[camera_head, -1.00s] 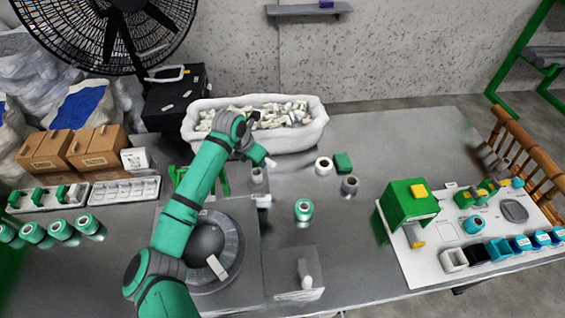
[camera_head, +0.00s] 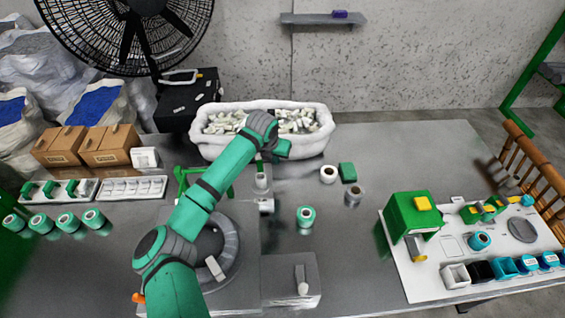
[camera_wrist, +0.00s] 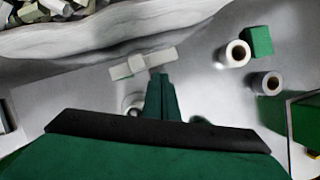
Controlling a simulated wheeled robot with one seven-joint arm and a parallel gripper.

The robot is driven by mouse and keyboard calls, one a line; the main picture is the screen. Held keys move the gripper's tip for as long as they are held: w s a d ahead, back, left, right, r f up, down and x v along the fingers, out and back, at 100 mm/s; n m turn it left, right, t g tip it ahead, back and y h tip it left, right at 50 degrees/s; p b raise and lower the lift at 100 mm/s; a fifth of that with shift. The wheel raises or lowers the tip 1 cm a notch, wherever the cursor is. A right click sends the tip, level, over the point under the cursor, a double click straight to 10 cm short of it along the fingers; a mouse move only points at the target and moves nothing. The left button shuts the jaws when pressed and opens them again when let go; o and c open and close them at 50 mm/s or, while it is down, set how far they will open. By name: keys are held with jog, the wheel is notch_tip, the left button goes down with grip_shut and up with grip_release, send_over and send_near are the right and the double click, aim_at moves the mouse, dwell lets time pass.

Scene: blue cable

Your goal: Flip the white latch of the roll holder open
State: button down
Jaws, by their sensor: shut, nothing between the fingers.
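In the wrist view a pale bar with a crosspiece (camera_wrist: 143,62), which looks like the white latch, lies just beyond the tips of my gripper (camera_wrist: 160,80). My gripper's green fingers are together with nothing between them. I cannot tell whether the fingertips touch the bar. A round pale part (camera_wrist: 133,103) shows beside the fingers, partly hidden by them. In the head view the upright post of what seems to be the roll holder (camera_head: 261,182) stands below my gripper, whose tips are hard to make out there. The latch is too small there to judge its position.
A white bin (camera_head: 318,143) of pale parts stands behind my gripper. A white roll (camera_head: 328,174), green block (camera_head: 347,172), grey roll (camera_head: 354,196) and green roll (camera_head: 305,216) stand to the right. A green frame (camera_head: 183,182) stands left.

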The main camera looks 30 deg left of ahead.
jog(key=shift+w, duration=0.6)
jog(key=shift+w+d+r, duration=0.1)
jog(key=shift+w, duration=0.1)
jog(key=shift+d, duration=0.1)
jog(key=s+d+r, duration=0.4)
jog(key=s+r, duration=0.2)
jog(key=r, duration=0.3)
jog(key=shift+s+d, duration=0.25)
jog(key=shift+s, duration=0.05)
